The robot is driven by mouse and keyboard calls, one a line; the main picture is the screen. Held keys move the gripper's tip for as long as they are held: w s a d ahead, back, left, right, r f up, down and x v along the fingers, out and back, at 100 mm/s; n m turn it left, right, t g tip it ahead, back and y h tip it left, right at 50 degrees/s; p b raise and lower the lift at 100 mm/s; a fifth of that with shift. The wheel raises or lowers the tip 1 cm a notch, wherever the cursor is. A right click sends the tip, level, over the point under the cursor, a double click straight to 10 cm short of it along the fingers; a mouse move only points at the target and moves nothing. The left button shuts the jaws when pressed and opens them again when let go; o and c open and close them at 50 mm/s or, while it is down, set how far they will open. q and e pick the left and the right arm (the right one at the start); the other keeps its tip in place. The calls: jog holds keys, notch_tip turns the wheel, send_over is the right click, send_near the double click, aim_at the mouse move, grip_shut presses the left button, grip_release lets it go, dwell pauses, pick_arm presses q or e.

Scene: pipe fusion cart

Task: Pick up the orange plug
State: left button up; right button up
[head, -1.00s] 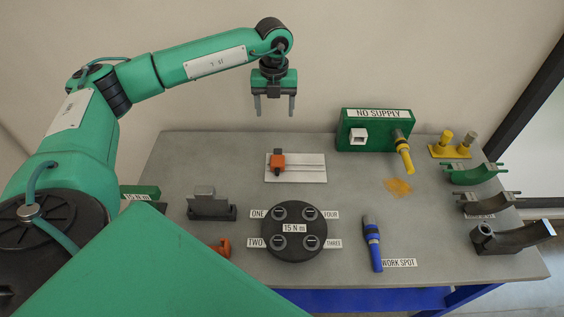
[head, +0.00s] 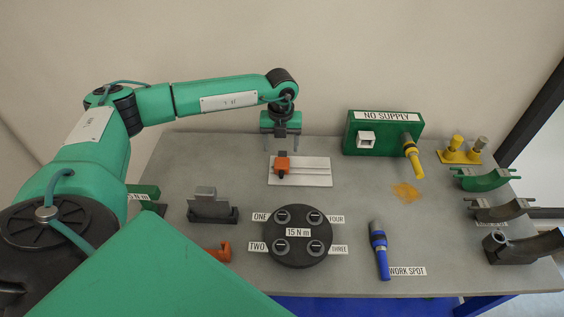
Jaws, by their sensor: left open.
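The orange plug (head: 282,166) is a small orange block with a dark top, resting on a white plate (head: 318,181) at the back middle of the table. A thin dark line runs from it along the plate to the right. My left gripper (head: 283,149) is open and empty, with its two fingers pointing down, just above and behind the plug in the picture. I cannot tell whether the fingertips touch anything; the plug looks free. My right gripper is not in view.
A green box marked NO SUPPLY (head: 383,133) stands to the right. A black round disc (head: 297,255) and a grey block (head: 207,205) are in front. Another orange part (head: 222,252) lies at the front left. The table between plate and disc is clear.

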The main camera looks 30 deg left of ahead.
aim_at(282, 159)
pick_arm(q)
jog(key=f, duration=0.1)
jog(key=f+p, duration=0.1)
jog(key=f, duration=0.1)
jog(key=f+p, duration=0.1)
jog(key=shift+d+f, duration=0.25)
jog(key=shift+f, duration=0.6)
jog(key=c, duration=1.1)
jog(key=shift+r, duration=0.15)
